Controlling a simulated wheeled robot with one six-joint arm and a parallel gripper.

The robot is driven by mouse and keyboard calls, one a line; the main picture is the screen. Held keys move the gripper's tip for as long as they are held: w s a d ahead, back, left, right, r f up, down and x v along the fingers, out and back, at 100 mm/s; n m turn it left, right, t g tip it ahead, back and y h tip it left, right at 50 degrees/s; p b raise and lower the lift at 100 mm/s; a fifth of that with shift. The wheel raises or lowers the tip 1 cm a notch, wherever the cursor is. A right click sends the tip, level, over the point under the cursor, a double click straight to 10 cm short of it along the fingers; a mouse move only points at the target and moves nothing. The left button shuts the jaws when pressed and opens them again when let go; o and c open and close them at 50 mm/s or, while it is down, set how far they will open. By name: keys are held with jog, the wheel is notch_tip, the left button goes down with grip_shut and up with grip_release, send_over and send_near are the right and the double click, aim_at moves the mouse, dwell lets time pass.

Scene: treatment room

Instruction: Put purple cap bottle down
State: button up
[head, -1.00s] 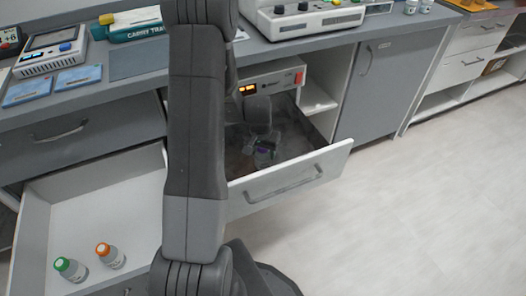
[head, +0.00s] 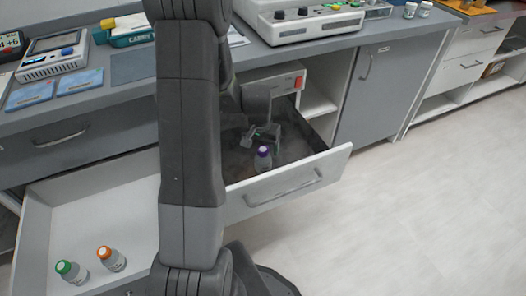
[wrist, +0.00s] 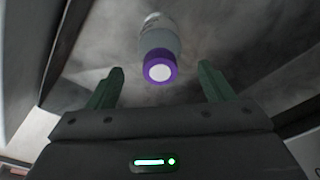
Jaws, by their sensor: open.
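A lower white drawer (head: 95,215) at left is open and holds a green cap bottle (head: 71,271) and an orange cap bottle (head: 111,258). The counter (head: 115,85) above carries devices and blue packets. The floor at right is clear.

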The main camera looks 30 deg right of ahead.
jog(key=r, duration=0.6)
jog(key=shift+s+a+r+p, duration=0.2)
jog(key=shift+s+a+p, duration=0.15)
jog(key=shift+p, duration=0.05)
dwell(1.0)
